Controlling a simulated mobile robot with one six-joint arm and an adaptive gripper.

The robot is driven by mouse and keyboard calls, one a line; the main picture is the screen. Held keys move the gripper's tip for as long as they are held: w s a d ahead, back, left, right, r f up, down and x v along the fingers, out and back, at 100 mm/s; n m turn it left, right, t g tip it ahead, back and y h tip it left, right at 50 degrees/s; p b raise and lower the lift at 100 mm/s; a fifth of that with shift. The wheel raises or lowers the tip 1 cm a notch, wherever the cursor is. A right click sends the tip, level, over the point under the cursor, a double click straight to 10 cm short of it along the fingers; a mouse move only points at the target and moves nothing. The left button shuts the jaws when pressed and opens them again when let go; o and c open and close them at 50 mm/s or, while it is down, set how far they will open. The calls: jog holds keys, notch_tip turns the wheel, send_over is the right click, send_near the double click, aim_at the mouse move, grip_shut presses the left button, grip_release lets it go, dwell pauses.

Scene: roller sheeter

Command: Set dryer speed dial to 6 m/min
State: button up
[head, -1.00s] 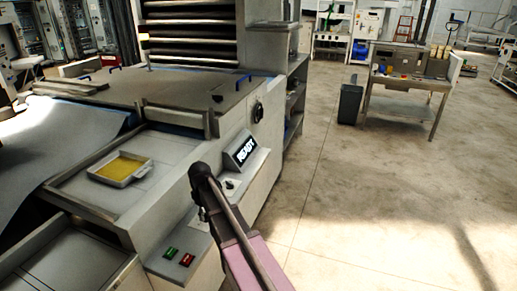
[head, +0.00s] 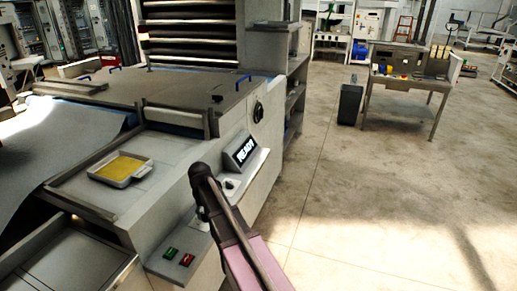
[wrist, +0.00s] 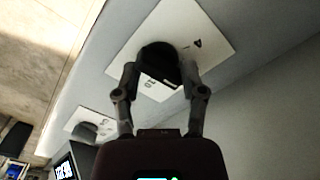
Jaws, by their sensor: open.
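In the wrist view a black round dial (wrist: 158,62) sits on a white plate (wrist: 205,28) with small printed marks; the figures are too blurred to read. My gripper (wrist: 160,68) is open, with one finger on each side of this dial. I cannot tell whether the fingers touch it. A second dark dial (wrist: 104,130) on its own white plate is at lower left, outside the fingers. In the head view the second dial (head: 230,184) shows below the READY display (head: 240,153). My arm hides the dial at my gripper there.
Green (head: 170,253) and red (head: 187,259) buttons sit at the panel's near end. A tray with yellow contents (head: 122,168) rests on the machine. A black handwheel (head: 258,112) is on its side. Open floor (head: 370,200) lies to the right, with a bin (head: 349,105) and a worktable farther back.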

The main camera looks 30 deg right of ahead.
jog(key=m, duration=0.4)
jog(key=shift+m, duration=0.3)
notch_tip(320, 180, up, 14)
jog(key=p, duration=1.4)
jog(key=w+d+r+n+h+b, duration=0.2)
jog(key=d+n+h, duration=0.4)
jog(key=d+n, duration=0.4)
jog(key=w+d+r+n+h+b, duration=0.2)
jog(key=d+n+h, duration=0.3)
jog(key=d+n, duration=0.5)
jog(key=shift+w+d+r+t+h+b, duration=0.3)
jog(key=shift+w+d, duration=0.6)
jog(key=shift+d, duration=1.45)
jog(key=shift+f, duration=0.1)
